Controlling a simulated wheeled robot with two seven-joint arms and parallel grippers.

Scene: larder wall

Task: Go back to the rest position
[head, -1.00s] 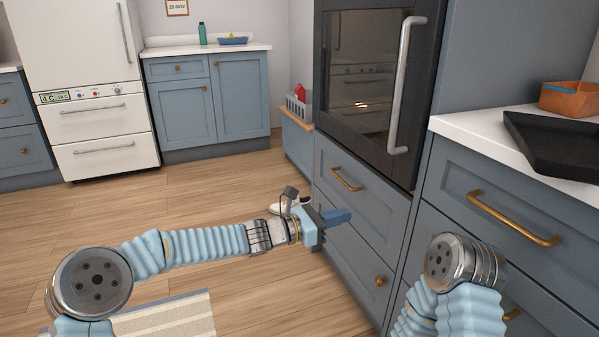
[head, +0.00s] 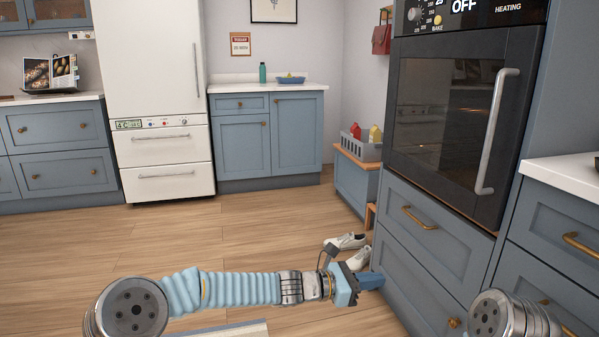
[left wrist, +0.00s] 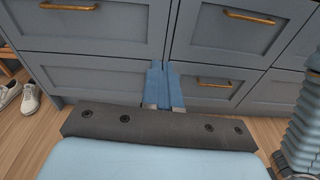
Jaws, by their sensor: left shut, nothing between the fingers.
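My left gripper (head: 368,281) reaches in from the left in the head view, low in front of the blue-grey drawers under the oven. Its blue fingers are together and empty. In the left wrist view the left gripper (left wrist: 165,85) points at the drawer fronts, with its fingers shut side by side. I cannot tell whether the fingertips touch the drawers. Part of my right arm shows at the lower right of the head view, but its gripper is out of sight.
The oven (head: 460,120) is closed, above drawers (head: 425,255) that are shut. White shoes (head: 347,241) lie on the floor beside a bench (head: 357,181) with a grey basket (head: 352,149). A white fridge (head: 155,100) stands at the back left. Open wooden floor (head: 180,235) lies between.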

